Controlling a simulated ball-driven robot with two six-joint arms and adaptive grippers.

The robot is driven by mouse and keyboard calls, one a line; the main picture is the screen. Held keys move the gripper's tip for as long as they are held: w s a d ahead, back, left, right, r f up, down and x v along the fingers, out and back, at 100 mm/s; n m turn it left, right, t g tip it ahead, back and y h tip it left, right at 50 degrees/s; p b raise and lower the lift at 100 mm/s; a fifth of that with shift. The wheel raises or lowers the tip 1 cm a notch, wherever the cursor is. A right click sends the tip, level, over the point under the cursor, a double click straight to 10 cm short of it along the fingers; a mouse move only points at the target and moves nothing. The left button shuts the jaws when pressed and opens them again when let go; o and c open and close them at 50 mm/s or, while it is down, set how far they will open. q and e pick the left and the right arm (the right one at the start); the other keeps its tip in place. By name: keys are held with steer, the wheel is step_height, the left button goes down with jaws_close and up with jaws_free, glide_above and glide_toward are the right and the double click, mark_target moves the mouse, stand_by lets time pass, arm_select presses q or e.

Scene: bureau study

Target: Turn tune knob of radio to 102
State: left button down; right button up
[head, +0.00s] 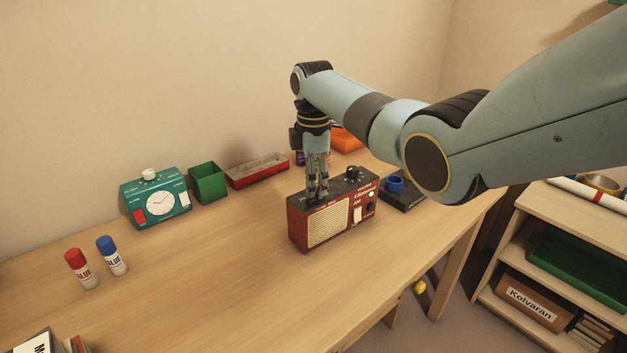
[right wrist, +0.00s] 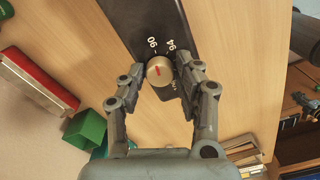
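The radio (head: 328,226) is red with a dark top and stands on the desk. In the right wrist view its dark top (right wrist: 135,15) carries the tune knob (right wrist: 160,71), a round beige knob with a red mark. The numbers 90 and 94 show beside it; other markings are partly hidden by a finger. My right gripper (head: 317,192) points down over the left part of the radio's top. In the right wrist view its fingers (right wrist: 167,74) stand open on either side of the knob, with gaps visible. The knob is hidden in the head view. My left gripper is out of view.
Two glue sticks (head: 82,270) stand at left. A dark base with a blue ring (head: 395,184) is right of the radio.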

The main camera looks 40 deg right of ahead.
jaws_close()
